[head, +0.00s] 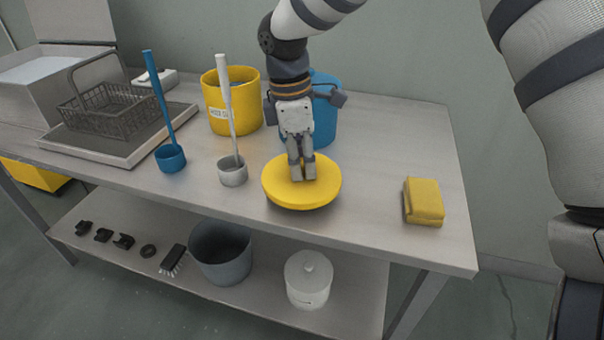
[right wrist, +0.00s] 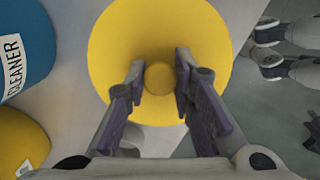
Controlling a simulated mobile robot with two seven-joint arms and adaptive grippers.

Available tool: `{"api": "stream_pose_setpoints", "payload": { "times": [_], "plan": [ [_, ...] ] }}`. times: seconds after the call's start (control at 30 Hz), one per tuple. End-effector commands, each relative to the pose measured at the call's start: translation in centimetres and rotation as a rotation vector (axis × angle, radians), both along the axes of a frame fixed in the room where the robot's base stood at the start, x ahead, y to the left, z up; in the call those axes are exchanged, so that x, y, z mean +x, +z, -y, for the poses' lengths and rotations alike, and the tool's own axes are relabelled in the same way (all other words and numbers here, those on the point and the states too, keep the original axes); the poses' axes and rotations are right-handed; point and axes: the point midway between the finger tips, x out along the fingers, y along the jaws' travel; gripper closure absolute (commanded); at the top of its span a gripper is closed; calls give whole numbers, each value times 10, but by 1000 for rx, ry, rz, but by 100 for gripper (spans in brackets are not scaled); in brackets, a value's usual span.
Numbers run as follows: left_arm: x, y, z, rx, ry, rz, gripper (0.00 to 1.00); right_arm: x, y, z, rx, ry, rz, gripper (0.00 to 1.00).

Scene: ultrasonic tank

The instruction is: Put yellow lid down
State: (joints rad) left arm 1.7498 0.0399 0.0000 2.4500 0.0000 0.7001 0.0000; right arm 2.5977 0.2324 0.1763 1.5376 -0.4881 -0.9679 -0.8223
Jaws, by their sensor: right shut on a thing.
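My right gripper (head: 302,178) points down and is shut on the lid's central knob. In the right wrist view the fingers (right wrist: 158,80) stand on either side of the round knob (right wrist: 158,77), with the yellow disc (right wrist: 120,40) spread beyond them. The lid looks about level, at or just above the tabletop; I cannot tell whether it touches. My left gripper is not in view.
Behind are an open yellow bucket (head: 247,104) and a partly hidden blue bucket (head: 324,123). A blue ladle (head: 170,158) and a grey ladle (head: 232,172) stand left. A yellow sponge (head: 424,202) lies right, with bare table (head: 385,150) around it. A wire basket (head: 110,115) is far left.

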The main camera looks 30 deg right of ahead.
Motion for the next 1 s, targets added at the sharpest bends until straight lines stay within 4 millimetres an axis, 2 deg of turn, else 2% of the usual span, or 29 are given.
{"api": "stream_pose_setpoints", "payload": {
  "times": [0.03, 0.1, 0.17, 0.5, 0.53, 0.6, 0.9, 1.0],
  "plan": [
    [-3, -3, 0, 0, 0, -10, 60, 2, -13, 7, 0, -2, -9, 100],
    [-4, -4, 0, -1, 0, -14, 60, 1, -29, 6, -2, 0, -10, 100],
    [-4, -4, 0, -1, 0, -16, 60, 2, -38, 6, 0, -1, -6, 100],
    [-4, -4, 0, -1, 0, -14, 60, 2, -41, 6, -2, 0, -1, 100],
    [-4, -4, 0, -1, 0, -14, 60, 2, -42, 6, -1, 0, 0, 75],
    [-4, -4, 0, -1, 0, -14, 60, 2, -42, 6, -1, 0, 0, 59],
    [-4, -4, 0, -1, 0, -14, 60, 2, -41, 5, -1, 0, 0, 57],
    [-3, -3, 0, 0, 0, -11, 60, 4, -29, 5, -1, -1, 4, 57]
  ]
}}
